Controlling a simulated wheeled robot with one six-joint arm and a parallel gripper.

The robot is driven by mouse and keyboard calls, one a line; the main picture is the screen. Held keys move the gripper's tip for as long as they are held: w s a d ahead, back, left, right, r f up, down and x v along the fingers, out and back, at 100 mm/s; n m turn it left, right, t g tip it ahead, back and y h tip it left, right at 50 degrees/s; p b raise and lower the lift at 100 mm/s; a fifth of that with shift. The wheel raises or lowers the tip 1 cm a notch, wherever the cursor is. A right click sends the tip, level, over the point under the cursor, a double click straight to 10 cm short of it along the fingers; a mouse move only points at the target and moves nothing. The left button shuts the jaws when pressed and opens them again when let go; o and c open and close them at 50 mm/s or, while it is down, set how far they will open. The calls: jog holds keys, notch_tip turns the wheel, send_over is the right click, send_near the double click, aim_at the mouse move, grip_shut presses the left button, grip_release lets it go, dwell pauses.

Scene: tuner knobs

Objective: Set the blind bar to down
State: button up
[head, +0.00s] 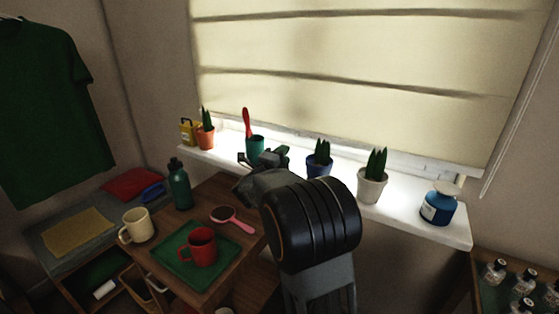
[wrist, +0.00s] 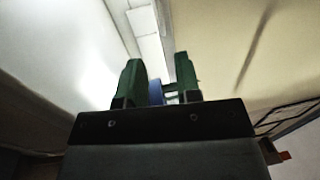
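The cream blind (head: 350,65) hangs over the window, with its pale bottom bar (head: 440,163) a little above the sill. Bright light shows in the gap below. My gripper (head: 268,156) is in front of the sill, left of the blue pot, and appears below the bar in the picture. In the wrist view its two green fingers (wrist: 158,82) stand apart, with nothing clearly held. A blue patch shows between them, probably a pot behind. A white strip (wrist: 148,30) lies beyond the fingertips; I cannot tell whether it is the bar or window frame.
The white sill (head: 408,212) holds a terracotta pot (head: 205,138), a green cup with a red-handled tool (head: 254,146), a blue pot (head: 319,167), a white pot (head: 371,186) and a blue jar (head: 438,206). A cord (head: 508,115) hangs right. A table with mugs stands left.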

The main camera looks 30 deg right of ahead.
jog(key=shift+v, duration=1.15)
